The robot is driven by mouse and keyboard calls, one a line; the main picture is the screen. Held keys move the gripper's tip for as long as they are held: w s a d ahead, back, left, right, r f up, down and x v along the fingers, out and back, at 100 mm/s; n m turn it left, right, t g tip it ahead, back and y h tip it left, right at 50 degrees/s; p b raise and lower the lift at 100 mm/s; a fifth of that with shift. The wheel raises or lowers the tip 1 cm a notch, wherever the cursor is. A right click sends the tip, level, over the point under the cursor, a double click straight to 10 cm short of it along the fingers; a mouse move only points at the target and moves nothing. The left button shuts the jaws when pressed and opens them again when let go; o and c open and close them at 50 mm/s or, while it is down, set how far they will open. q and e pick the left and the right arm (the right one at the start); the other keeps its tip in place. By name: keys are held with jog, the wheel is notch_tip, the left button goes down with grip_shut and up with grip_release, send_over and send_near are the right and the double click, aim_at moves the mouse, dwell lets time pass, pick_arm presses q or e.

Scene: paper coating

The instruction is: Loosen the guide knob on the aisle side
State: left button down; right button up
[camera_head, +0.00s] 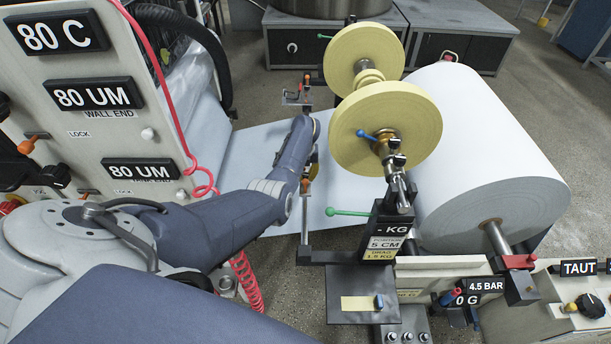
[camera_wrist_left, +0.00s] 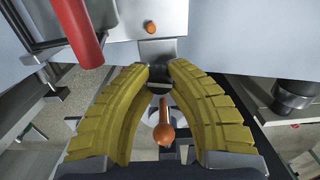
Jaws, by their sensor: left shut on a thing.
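The aisle-side guide knob (camera_head: 306,187) is a small orange handle low on the guide bracket in the head view. In the left wrist view, an orange knob on a short stem (camera_wrist_left: 165,132) lies between my yellow fingers. My left gripper (camera_head: 313,165) is at the bracket, mostly hidden behind its own arm in the head view. In the wrist view my left gripper (camera_wrist_left: 160,75) is shut around the knob assembly, its tips at a dark block; exact contact is hard to see. The wall-end guide knob (camera_head: 306,78) is orange and stands farther back. My right gripper is not in view.
Pale paper web (camera_head: 250,150) runs beneath the guide bar. Two yellow discs (camera_head: 385,125) and a large white roll (camera_head: 480,150) stand to the right. A green-tipped lever (camera_head: 345,212) juts out near the bracket. The labelled machine panel (camera_head: 75,120) is left.

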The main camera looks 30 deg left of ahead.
aim_at(305, 175)
pick_arm(q)
jog(key=n, duration=0.3)
jog(key=shift+d, duration=0.1)
jog(key=n, duration=0.5)
jog(key=shift+n, duration=0.3)
dwell(0.5)
jog(key=c, duration=1.1)
grip_release()
notch_tip(305, 175, up, 12)
